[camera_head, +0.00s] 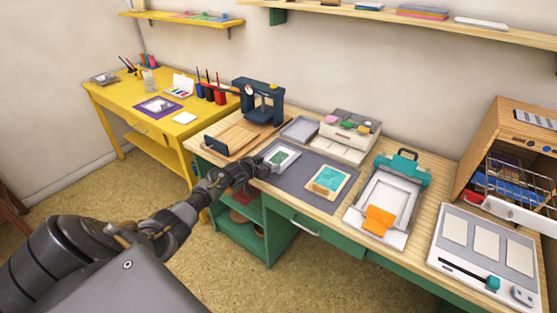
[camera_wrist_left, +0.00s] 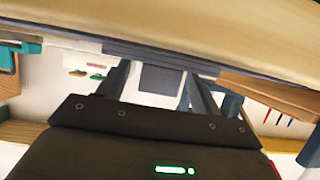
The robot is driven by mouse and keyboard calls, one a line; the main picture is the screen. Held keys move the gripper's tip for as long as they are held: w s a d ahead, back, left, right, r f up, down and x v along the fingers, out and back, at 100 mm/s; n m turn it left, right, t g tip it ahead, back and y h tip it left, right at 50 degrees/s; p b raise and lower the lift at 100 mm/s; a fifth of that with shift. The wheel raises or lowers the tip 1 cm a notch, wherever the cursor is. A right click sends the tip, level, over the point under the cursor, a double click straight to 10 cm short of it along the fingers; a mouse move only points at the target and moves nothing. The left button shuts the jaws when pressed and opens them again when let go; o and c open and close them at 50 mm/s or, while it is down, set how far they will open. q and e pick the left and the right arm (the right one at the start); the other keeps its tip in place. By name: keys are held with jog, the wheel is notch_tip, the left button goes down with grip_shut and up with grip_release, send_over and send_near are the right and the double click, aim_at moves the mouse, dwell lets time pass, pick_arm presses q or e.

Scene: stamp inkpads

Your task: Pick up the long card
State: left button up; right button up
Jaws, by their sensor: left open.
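A cream card with a teal picture (camera_head: 340,171) lies on the grey mat (camera_head: 310,168) on the wooden worktable. A small white-framed piece with a green centre (camera_head: 282,157) lies at the mat's left. I cannot tell for sure which one is the long card. My left gripper (camera_head: 262,164) is at the mat's front left corner, beside the white-framed piece and left of the teal card. In the wrist view its two fingers (camera_wrist_left: 163,88) stand apart with nothing visibly held between them. My right gripper is not in view.
A teal and white press (camera_head: 408,167) stands right of the mat. A dark blue press (camera_head: 262,97) stands behind left. A white board with pale panels (camera_head: 489,250) lies at the right by a wooden shelf unit (camera_head: 512,135). A yellow table (camera_head: 140,92) stands at the left.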

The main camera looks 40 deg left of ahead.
pick_arm(q)
jog(key=shift+c, duration=0.4)
jog(key=c, duration=1)
jog(key=shift+r, duration=0.15)
